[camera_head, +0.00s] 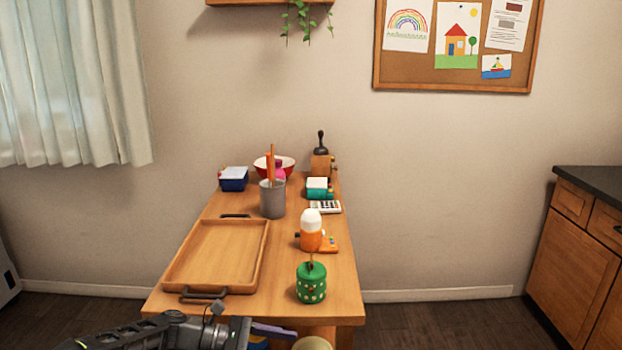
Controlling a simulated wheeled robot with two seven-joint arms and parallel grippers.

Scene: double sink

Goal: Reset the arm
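My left arm comes in from the bottom left, below the near edge of the wooden table (340,303). The end of my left gripper (237,333) is at the bottom of the view, in front of the table's near left corner. Its fingers are small and partly cut off, so I cannot tell whether they are open or shut. A purple thing (272,331) shows just right of it; I cannot tell whether it is held. My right gripper is not in view.
An empty wooden tray (222,255) with dark handles lies on the table's left. A green dotted pot (311,283), an orange-and-white bottle (311,232) and a grey cup (272,199) stand on the table. A wooden cabinet (577,260) is at right; floor between is clear.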

